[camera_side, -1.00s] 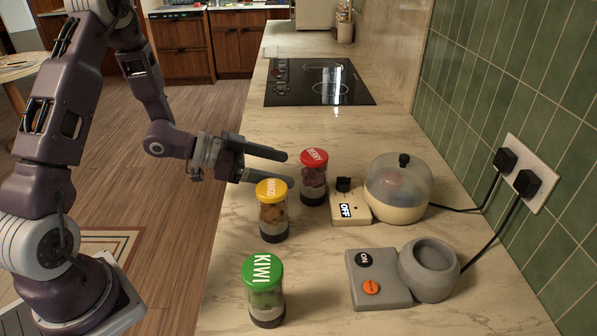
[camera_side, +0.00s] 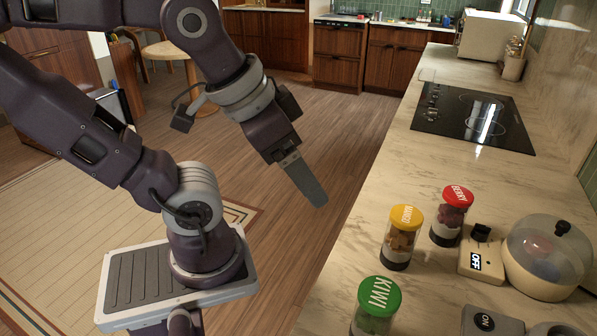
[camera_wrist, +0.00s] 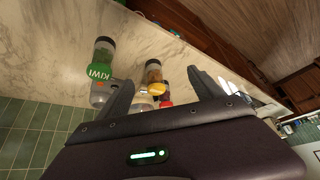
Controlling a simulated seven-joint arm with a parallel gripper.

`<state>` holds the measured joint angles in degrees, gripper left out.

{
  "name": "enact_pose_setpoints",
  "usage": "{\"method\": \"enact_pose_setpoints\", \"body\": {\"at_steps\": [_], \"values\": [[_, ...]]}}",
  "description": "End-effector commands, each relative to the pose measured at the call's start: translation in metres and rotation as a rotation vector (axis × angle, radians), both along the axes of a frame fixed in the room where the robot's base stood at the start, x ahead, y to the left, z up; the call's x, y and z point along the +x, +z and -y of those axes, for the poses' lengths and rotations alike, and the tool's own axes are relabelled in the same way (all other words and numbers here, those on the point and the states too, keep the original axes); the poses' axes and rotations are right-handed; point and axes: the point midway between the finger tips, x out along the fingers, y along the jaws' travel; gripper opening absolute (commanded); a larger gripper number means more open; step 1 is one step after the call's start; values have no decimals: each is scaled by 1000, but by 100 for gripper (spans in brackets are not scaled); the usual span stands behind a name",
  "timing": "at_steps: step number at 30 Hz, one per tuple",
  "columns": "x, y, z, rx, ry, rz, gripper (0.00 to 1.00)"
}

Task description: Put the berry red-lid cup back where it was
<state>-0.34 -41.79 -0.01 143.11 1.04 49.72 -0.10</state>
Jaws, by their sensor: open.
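The berry cup (camera_side: 449,217), a clear jar with a red lid, stands upright on the counter, just left of the beige OFF-labelled base in the side view. In the wrist view its red lid (camera_wrist: 165,101) shows partly, low between my fingers. My gripper (camera_side: 311,188) is open and empty, over the floor to the left of the counter, well apart from every cup. The yellow-lid mango cup (camera_side: 400,240) stands nearer the camera, left of the berry cup. The green-lid kiwi cup (camera_side: 377,300) stands nearest, partly cut off below.
A domed appliance (camera_side: 545,260) joins the OFF base (camera_side: 481,258). A grey ON-labelled base (camera_side: 488,322) sits at the bottom edge. A black cooktop (camera_side: 472,115) lies farther along the counter (camera_side: 415,165). The counter between cooktop and cups is bare.

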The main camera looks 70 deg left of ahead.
Motion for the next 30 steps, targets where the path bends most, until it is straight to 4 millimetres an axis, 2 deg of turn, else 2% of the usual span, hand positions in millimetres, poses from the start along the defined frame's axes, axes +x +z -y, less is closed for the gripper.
{"method": "enact_pose_setpoints", "body": {"at_steps": [3, 12, 14, 16, 17, 20, 21, 23, 24, 26, 27, 30], "values": [[-10, -1, 6, -21, -8, -15, 78], [-8, -1, 5, -19, -5, -15, 78], [-4, 3, 5, -29, 13, -22, 78], [14, 14, 5, -69, 82, -52, 78], [28, 20, 5, -95, 131, -72, 78], [90, 36, 7, -200, 363, -161, 78], [119, 37, 7, -238, 467, -196, 78], [161, 31, 9, -286, 626, -248, 78], [189, 22, 10, -313, 733, -278, 78], [229, 2, 12, -341, 893, -322, 78], [252, -14, 13, -355, 994, -345, 78], [295, -56, 16, -370, 1210, -383, 78]]}}
